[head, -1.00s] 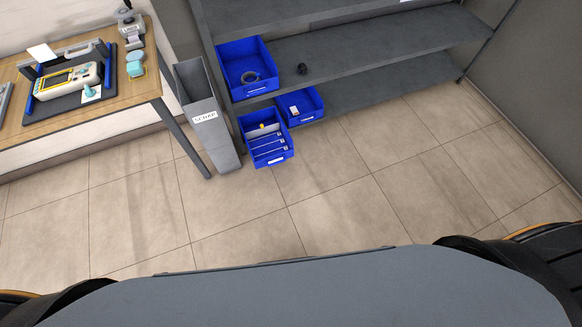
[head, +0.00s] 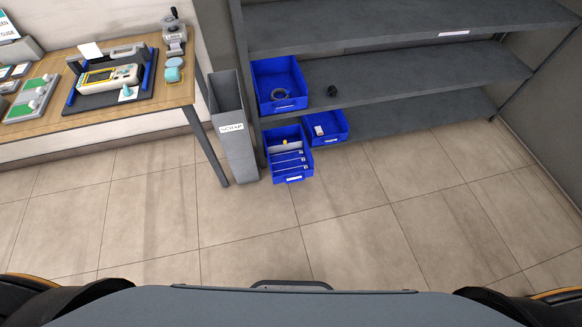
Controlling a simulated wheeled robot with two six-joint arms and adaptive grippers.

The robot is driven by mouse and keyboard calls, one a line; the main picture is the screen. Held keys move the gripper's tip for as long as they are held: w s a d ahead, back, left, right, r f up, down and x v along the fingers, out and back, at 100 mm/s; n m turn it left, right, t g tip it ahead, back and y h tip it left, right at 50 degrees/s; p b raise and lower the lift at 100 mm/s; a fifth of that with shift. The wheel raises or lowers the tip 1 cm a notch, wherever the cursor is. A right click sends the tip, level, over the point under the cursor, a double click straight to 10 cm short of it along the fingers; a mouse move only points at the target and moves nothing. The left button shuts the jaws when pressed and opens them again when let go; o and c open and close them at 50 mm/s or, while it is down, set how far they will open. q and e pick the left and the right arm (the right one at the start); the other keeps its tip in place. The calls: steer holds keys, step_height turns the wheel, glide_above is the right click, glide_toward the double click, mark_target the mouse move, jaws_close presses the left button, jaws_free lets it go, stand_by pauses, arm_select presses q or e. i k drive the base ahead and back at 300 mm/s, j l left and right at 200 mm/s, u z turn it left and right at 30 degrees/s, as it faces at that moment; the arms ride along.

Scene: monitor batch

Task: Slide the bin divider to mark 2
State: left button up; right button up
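A blue bin (head: 294,179) stands low at the left end of the shelf rack, sticking out in front of it. Inside it a light divider (head: 285,147) with a yellow knob (head: 285,142) stands near the back. Several pale crosswise lines with small labels show in the bin in front of the divider. The labels are too small to read, so I cannot tell which is mark 2. Neither gripper shows; only dark parts of my arms are at the bottom corners.
A grey scrap bin (head: 232,140) stands just left of the blue bin. A workbench (head: 110,113) with a device is at the left. The shelf (head: 410,75) holds another blue bin (head: 278,107); a smaller one (head: 328,138) sits below. The tiled floor (head: 340,230) ahead is clear.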

mark_target(285, 147)
steer(key=i+l, duration=0.15)
steer(key=i, duration=0.35)
steer(key=i+l, duration=0.15)
steer(key=i, duration=0.3)
steer(key=i+l, duration=0.2)
steer(key=i, duration=0.3)
